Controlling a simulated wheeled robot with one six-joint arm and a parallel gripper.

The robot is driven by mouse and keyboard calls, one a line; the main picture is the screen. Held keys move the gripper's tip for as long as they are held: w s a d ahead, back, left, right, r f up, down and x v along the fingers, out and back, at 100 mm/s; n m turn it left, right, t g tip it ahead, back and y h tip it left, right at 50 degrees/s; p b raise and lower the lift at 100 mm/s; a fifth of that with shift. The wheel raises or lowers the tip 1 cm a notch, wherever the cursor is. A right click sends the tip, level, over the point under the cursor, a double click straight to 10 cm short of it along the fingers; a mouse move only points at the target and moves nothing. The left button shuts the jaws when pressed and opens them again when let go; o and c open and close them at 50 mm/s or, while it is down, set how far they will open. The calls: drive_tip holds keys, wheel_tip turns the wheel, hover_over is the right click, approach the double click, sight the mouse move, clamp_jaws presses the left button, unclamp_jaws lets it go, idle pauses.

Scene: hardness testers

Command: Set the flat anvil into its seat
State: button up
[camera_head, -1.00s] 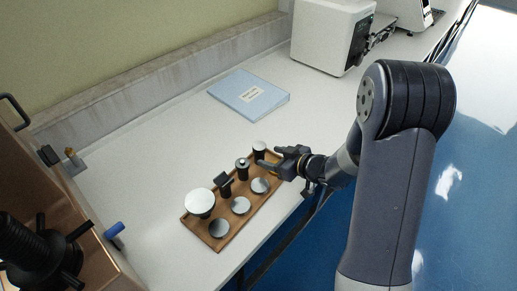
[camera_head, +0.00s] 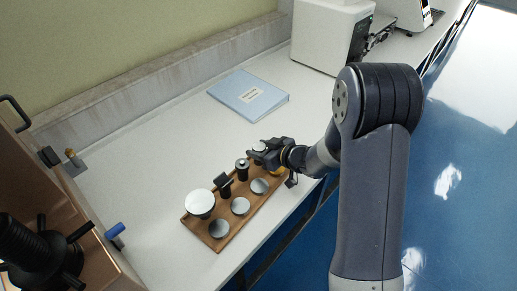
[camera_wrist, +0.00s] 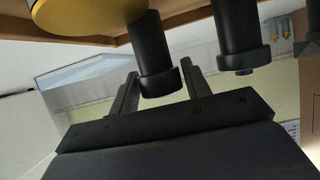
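A wooden tray (camera_head: 218,243) holds a row of dark-stemmed anvils. The small flat-topped anvil (camera_head: 259,146) is at its far end, partly hidden by my gripper (camera_head: 263,152). In the wrist view, a black stem with a collar (camera_wrist: 155,60) stands between the two fingers of my gripper (camera_wrist: 160,84). A gap shows on each side, so the gripper looks open around it and not closed on it. A black threaded column with handles (camera_head: 35,250) stands on the tester at left; the seat itself is not clear.
The pin-topped anvil (camera_head: 242,166) stands beside the gripper, also in the wrist view (camera_wrist: 238,35). A V-block anvil (camera_head: 224,186), a wide disc anvil (camera_head: 200,203) and silver discs (camera_head: 240,206) share the tray. A yellow disc (camera_wrist: 85,12) is close. A blue folder (camera_head: 248,95) lies behind.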

drive_tip(key=c, duration=0.5)
drive_tip(key=shift+r, duration=0.2)
drive_tip(key=shift+r+p, duration=0.55)
drive_tip(key=shift+p, duration=0.2)
drive_tip(key=shift+s+d+p, duration=0.1)
drive_tip(key=shift+s+d, duration=0.7)
drive_tip(key=shift+d, duration=0.25)
drive_tip(key=shift+s+d+p, duration=0.1)
drive_tip(key=shift+s+d, duration=0.75)
drive_tip(key=shift+d, duration=0.2)
drive_tip(key=shift+s+d+p, duration=0.1)
drive_tip(key=shift+s+d, duration=0.7)
drive_tip(key=shift+d, duration=0.25)
